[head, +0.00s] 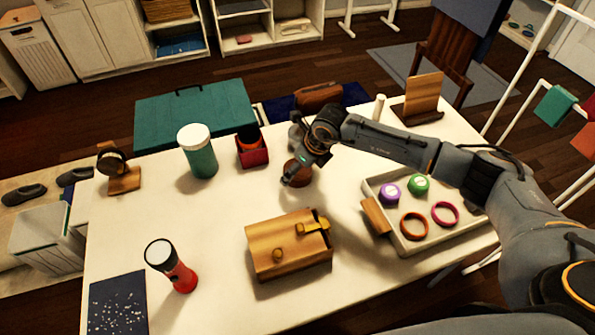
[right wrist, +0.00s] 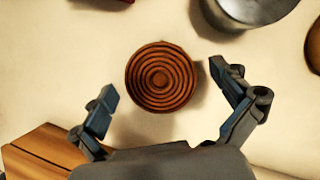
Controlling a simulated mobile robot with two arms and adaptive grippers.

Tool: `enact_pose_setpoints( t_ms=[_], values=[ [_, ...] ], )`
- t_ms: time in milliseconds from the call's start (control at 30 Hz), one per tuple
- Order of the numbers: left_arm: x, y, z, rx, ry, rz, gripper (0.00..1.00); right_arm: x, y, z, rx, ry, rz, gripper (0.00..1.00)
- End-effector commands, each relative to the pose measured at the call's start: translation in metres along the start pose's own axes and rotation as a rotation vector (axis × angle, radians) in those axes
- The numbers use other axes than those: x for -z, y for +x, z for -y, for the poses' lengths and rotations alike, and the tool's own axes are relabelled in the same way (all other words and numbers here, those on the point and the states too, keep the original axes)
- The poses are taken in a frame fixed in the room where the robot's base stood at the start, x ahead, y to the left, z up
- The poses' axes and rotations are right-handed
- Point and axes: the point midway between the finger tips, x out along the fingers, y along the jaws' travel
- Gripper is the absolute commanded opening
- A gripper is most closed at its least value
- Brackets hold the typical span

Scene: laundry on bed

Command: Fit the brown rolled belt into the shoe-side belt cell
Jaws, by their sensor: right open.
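The brown rolled belt (head: 297,174) lies coiled on the white table near its middle. In the right wrist view the same belt (right wrist: 162,77) shows as concentric rings, seen from above. My right gripper (head: 303,163) is above the belt in the head view. In the right wrist view my right gripper (right wrist: 162,82) is open, with one finger on each side of the belt and visible gaps to it. I cannot tell which thing holds the shoe-side belt cell. A pair of dark shoes (head: 24,195) is on the floor at the far left. My left gripper is not in view.
A red box (head: 253,157) and a green jar (head: 200,158) stand left of the belt. A wooden box (head: 288,258) lies in front. A tray (head: 445,239) with rings and round items is at the right. A red flashlight (head: 181,278) stands front left.

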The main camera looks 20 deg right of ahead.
Motion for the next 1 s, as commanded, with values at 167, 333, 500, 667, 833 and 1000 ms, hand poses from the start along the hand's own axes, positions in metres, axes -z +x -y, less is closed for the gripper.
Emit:
enact_pose_setpoints(
  t_ms=[167,333,500,667,833,1000],
  values=[
    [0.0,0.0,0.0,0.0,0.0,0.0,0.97,0.0,0.0,0.0,0.0,0.0,0.0,0.88],
    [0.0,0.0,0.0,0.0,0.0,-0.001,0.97,0.0,0.0,0.0,0.0,0.0,0.0,0.53],
    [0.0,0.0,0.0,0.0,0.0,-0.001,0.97,0.0,-0.001,0.0,0.0,0.0,0.001,0.37],
    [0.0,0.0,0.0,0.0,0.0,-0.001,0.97,0.0,-0.001,0.0,0.0,0.0,0.0,0.37],
    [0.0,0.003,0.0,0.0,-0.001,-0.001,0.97,-0.004,-0.007,0.0,0.0,-0.001,0.003,0.37],
    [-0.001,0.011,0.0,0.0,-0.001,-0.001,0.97,-0.013,-0.027,0.001,0.002,-0.002,0.006,0.37]
  ],
)
